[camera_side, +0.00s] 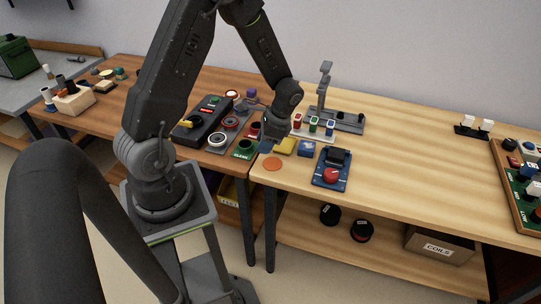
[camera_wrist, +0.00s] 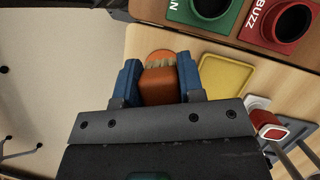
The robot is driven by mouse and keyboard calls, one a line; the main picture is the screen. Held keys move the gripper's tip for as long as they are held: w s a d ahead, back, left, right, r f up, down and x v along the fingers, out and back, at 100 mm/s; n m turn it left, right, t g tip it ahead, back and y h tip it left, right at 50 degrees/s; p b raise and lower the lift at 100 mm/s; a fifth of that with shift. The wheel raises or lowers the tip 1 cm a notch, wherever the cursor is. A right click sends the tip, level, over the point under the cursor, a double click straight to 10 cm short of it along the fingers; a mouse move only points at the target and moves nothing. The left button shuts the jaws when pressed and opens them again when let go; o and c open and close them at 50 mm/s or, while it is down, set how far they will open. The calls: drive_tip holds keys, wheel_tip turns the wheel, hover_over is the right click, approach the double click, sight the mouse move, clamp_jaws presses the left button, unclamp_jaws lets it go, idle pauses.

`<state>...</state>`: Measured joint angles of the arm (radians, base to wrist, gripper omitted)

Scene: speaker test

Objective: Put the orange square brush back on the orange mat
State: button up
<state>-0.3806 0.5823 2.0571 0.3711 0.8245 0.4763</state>
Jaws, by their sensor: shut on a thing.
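My gripper (camera_wrist: 157,66) has blue fingers shut on the orange square brush (camera_wrist: 160,88). The brush's pale bristles point away from the wrist, towards the table. The round orange mat (camera_side: 272,164) lies bare near the table's front left corner. In the wrist view the mat (camera_wrist: 160,53) shows partly, just beyond the bristles; the brush hides the rest. In the side view my gripper (camera_side: 266,146) is just behind the mat and seems above the table; the exact height is unclear. I cannot make out the brush in the side view.
A yellow square mat (camera_side: 285,146) lies just right of my gripper, with a blue piece (camera_side: 306,148) beyond it. A blue board with a red knob (camera_side: 331,174) stands further right. Labelled green (camera_side: 244,148) and red holders are to the left. The table edge is close.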

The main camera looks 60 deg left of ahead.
sight(266, 164)
drive_tip(key=shift+w+d+f, duration=0.5)
drive_tip(key=shift+w+d, duration=0.05)
drive_tip(key=shift+w, duration=0.1)
drive_tip(key=shift+f, duration=2)
drive_tip(key=shift+f, duration=0.15)
drive_tip(key=o, duration=0.9)
drive_tip(key=v, duration=1.2)
drive_tip(key=s+d+r+n+t, duration=0.1)
drive_tip(key=s+d+r+t, duration=0.1)
drive_tip(key=d+r, duration=0.35)
drive_tip(key=s+d+r+n+t, duration=0.1)
drive_tip(key=s+d+r+t, duration=0.15)
drive_tip(key=r, duration=0.55)
drive_tip(key=s+d+r+n+t, duration=0.1)
drive_tip(key=s+d+r, duration=0.1)
drive_tip(key=s, duration=0.1)
drive_tip(key=s+d+r+t+h, duration=0.1)
drive_tip(key=s+d+r+t, duration=0.1)
drive_tip(key=s, duration=0.1)
drive_tip(key=s+d+r+n+t, duration=0.1)
drive_tip(key=s+d+r+t, duration=0.1)
drive_tip(key=s, duration=0.2)
drive_tip(key=shift+n+h, duration=0.3)
